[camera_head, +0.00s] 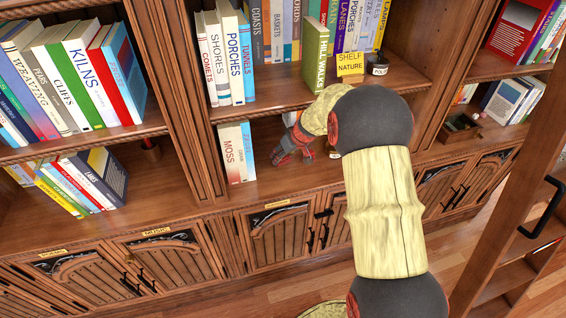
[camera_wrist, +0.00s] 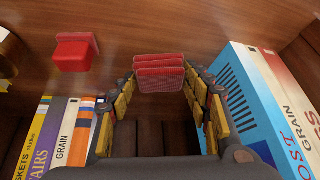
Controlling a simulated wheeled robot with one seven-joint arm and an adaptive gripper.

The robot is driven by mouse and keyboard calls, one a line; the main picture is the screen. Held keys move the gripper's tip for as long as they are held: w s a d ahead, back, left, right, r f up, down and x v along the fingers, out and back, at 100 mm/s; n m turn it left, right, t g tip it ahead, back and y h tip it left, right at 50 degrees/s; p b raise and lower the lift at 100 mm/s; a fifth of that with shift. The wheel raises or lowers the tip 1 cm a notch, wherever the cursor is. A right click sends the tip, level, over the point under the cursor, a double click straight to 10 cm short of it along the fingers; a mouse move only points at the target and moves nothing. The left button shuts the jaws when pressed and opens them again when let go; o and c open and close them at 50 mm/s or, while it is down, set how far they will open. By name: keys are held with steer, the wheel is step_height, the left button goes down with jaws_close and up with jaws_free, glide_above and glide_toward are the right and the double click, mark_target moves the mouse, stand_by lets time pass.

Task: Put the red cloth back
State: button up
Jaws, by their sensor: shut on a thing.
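The red cloth (camera_wrist: 160,74) is a small folded stack of layers. In the wrist view it sits between the two fingertips of my gripper (camera_wrist: 160,82), which is shut on it, with the fingers spread by its width. In the head view my gripper (camera_head: 287,153) reaches into the lower middle shelf bay, to the right of the white-spined Moss book (camera_head: 231,152). My own arm covers part of this bay, and I cannot make out the cloth clearly there.
A red block (camera_wrist: 75,52) lies on the wood at upper left in the wrist view. Books flank the fingers: striped ones (camera_wrist: 70,130) left, a blue one (camera_wrist: 250,95) right. Above stand a green book (camera_head: 315,55), a yellow sign (camera_head: 350,64) and a dark jar (camera_head: 377,66).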

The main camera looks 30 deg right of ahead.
mark_target(285, 158)
steer(key=shift+w+f, duration=0.3)
steer(key=shift+f, duration=0.1)
step_height(285, 158, down, 3)
steer(key=shift+f+b, duration=0.1)
steer(key=shift+b, duration=0.5)
steer(key=shift+c, duration=0.4)
steer(key=o, duration=1.1)
steer(key=shift+c, duration=0.2)
steer(key=shift+o, duration=0.2)
